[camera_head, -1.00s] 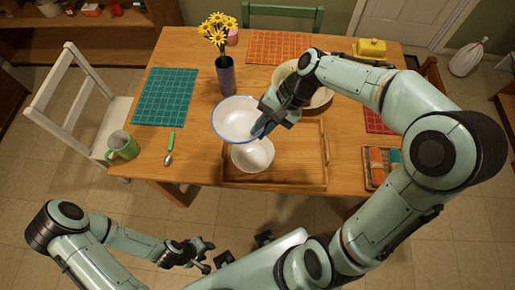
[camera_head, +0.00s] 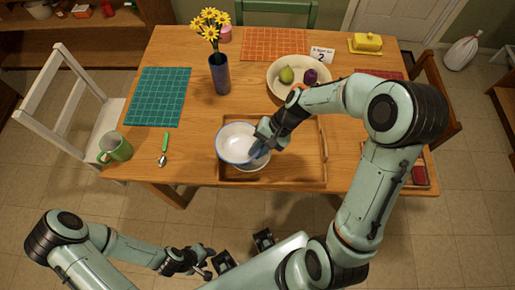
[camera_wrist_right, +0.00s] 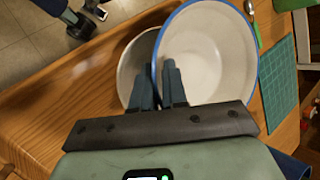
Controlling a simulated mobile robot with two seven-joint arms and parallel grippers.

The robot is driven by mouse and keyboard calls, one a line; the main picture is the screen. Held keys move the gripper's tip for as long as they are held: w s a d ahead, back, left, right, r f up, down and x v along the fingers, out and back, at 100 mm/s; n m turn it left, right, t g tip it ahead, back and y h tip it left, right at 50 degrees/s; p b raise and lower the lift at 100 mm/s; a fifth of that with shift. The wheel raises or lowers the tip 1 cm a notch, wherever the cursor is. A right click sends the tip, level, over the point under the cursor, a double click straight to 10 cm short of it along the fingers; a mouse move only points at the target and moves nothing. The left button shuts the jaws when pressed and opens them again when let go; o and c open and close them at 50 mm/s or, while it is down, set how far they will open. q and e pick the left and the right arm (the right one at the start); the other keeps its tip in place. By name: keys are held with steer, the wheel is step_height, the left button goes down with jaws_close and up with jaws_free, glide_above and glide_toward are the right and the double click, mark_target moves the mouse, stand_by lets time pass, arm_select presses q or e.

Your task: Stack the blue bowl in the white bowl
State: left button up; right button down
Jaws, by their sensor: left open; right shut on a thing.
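The blue-rimmed bowl (camera_head: 234,137), white inside, is held by my right gripper (camera_head: 257,147), which is shut on its right side. It overlaps the white bowl (camera_head: 258,164) in the head view and hides most of it; I cannot tell whether they touch. The white bowl sits on the wooden tray (camera_head: 290,170). In the right wrist view the gripper fingers (camera_wrist_right: 172,68) are at the near wall of the blue-rimmed bowl (camera_wrist_right: 215,50), which is tilted there, with the white bowl (camera_wrist_right: 132,62) partly behind it. My left gripper (camera_head: 207,264) is open and empty, low in front of the table.
A large bowl (camera_head: 274,88) with fruit stands behind my right arm. A dark blue vase (camera_head: 220,75) with yellow flowers stands behind the tray. A green mug (camera_head: 116,147), a green-handled spoon (camera_head: 164,150) and a teal mat (camera_head: 158,97) lie to the left. The tray's right part is clear.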

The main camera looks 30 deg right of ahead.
steer(key=shift+f+b, duration=0.45)
steer(key=shift+f, duration=0.05)
steer(key=c, duration=1.2)
jaws_free()
steer(key=shift+o, duration=0.2)
steer(key=shift+r, duration=0.1)
steer(key=shift+r, duration=0.1)
steer(key=p+v, duration=0.2)
steer(key=v, duration=1)
steer(key=shift+r, duration=0.4)
